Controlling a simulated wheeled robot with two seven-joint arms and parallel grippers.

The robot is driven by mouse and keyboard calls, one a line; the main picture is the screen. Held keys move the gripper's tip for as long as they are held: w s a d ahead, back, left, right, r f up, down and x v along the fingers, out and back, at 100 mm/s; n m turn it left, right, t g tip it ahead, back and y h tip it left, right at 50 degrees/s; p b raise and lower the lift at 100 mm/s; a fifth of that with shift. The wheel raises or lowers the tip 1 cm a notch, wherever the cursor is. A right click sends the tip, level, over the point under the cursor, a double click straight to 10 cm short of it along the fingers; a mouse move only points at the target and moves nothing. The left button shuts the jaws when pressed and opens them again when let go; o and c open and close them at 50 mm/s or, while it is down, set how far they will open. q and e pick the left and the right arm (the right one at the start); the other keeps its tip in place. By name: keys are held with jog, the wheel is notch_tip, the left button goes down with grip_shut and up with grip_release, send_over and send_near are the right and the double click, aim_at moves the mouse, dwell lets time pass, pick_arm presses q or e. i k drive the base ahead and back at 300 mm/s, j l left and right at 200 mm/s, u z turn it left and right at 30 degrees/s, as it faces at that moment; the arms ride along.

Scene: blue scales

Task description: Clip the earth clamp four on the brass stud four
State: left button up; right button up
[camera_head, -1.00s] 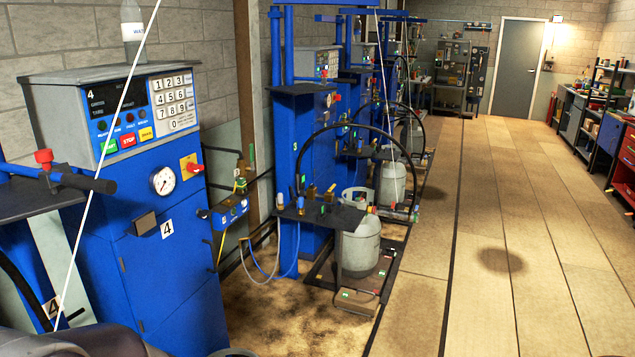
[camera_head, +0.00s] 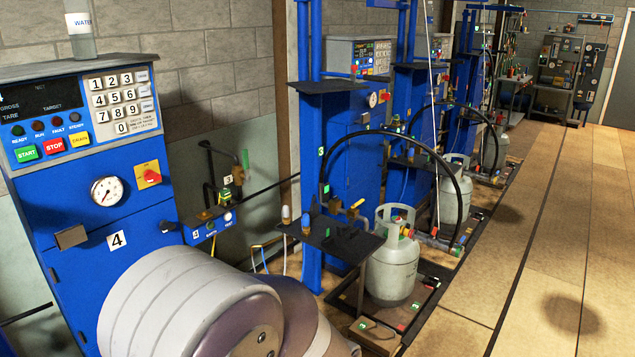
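The blue scale cabinet four (camera_head: 90,225), marked by a white "4" plate (camera_head: 117,240), fills the left side. To its right, a small blue box (camera_head: 205,227) on the wall side carries a small "4" label and knobs. Small yellow or brass-coloured parts (camera_head: 206,214) show on top of it, with a green and black fitting (camera_head: 225,196) just above. I cannot tell which of these is the earth clamp or the brass stud. A large grey link of my arm covers the bottom centre-left and hides what lies behind it. Neither gripper's fingers are in view.
Yellow, blue and white lines (camera_head: 265,258) hang right of the box. Station three has a dark shelf (camera_head: 330,238), a grey gas cylinder (camera_head: 392,268) and an arching black hose (camera_head: 462,185). A bottle (camera_head: 79,35) stands on cabinet four. Floor at right is clear.

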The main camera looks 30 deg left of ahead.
aim_at(225, 193)
jog(key=i+l+u, duration=0.2)
jog(key=i, duration=0.35)
jog(key=i+l+u, duration=0.15)
jog(key=i, duration=0.35)
jog(key=i+l+u, duration=0.2)
jog(key=i, duration=0.3)
jog(key=i+j+u, duration=0.3)
jog(key=u, duration=0.15)
jog(key=i+j+u, duration=0.15)
jog(key=i+u, duration=0.25)
jog(key=i+j+u, duration=0.1)
jog(key=u, duration=0.35)
jog(key=i+l+u, duration=0.1)
jog(key=i+u, duration=0.35)
jog(key=i+l+u, duration=0.15)
jog(key=i+u, duration=0.25)
jog(key=k, duration=0.05)
